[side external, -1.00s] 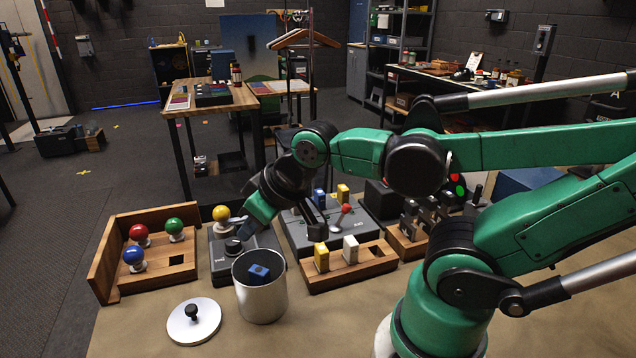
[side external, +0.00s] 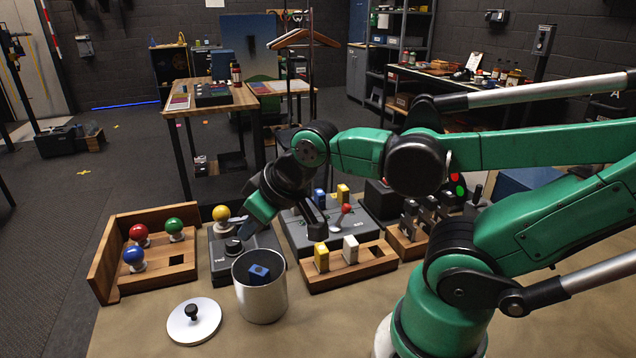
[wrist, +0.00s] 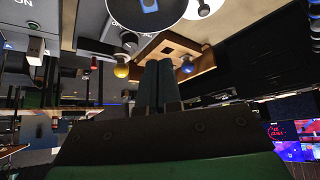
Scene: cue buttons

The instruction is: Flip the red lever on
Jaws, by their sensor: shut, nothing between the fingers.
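The red lever (side external: 346,209), a red ball on a thin metal stem, stands on a grey box (side external: 297,238) in the middle of the bench in the side external view. The stem leans, and I cannot tell its on or off state. My gripper (wrist: 159,66) is shut and empty in the wrist view. In the side external view my green hand is left of the lever, above the grey knob box (side external: 262,240), apart from the lever. Its fingertips are hard to make out there.
A wooden tray with red (side external: 139,232), green (side external: 174,226) and blue (side external: 133,255) balls stands left. Yellow (side external: 321,258) and white (side external: 350,249) blocks stand before the lever box.

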